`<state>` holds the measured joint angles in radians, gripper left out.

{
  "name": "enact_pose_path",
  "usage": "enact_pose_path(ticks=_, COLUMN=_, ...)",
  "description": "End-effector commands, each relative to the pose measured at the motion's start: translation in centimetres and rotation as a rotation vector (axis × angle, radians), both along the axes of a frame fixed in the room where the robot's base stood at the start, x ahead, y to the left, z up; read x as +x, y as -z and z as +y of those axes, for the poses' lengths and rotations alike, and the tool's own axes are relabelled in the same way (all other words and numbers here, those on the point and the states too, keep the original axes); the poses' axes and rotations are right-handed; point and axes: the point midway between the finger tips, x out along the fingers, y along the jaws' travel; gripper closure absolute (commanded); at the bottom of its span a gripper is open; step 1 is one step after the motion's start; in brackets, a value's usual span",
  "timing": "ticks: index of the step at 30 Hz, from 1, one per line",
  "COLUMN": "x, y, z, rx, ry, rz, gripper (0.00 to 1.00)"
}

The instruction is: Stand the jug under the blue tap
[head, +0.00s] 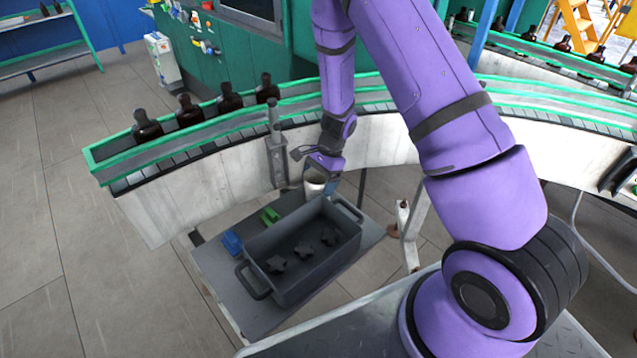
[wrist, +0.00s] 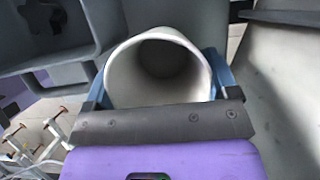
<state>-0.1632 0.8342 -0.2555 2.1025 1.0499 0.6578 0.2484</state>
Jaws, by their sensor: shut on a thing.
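The jug (head: 314,187) is a white, round vessel, seen just beyond the far side of the dark crate. My gripper (head: 322,170) is shut on it. In the wrist view the jug (wrist: 160,72) shows its open mouth between my fingers, and its inside looks empty. I cannot tell whether its base touches the table. A small blue thing (head: 232,242) and a small green thing (head: 270,215) are on the table left of the crate. I cannot tell whether the blue one is the blue tap.
A dark grey crate (head: 284,291) with two handles stands on the grey table (head: 222,274) and holds dark star-shaped pieces. A curved conveyor (head: 190,190) with several amber bottles runs behind the table. A grey post (head: 276,160) stands close left of my gripper.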

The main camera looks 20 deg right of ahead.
Motion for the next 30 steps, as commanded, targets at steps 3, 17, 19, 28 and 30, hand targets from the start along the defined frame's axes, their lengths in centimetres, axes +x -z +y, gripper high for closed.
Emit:
enact_pose_path(ticks=3, x=0.0, y=0.8, z=0.0, rx=0.0, ry=0.0, rz=0.0, gripper=0.45)
enact_pose_path(ticks=17, x=0.0, y=1.0, z=-0.1, rx=0.0, ry=0.0, rz=-0.001, gripper=0.0)
enact_pose_path(ticks=19, x=0.0, y=1.0, z=0.0, rx=0.0, ry=0.0, rz=0.0, gripper=0.0)
enact_pose_path(ticks=28, x=0.2, y=-0.3, z=-0.4, rx=0.0, ry=0.0, rz=-0.005, gripper=0.0)
enact_pose_path(ticks=30, x=0.4, y=-1.3, z=-0.8, rx=0.0, ry=0.001, rz=-0.004, gripper=0.0)
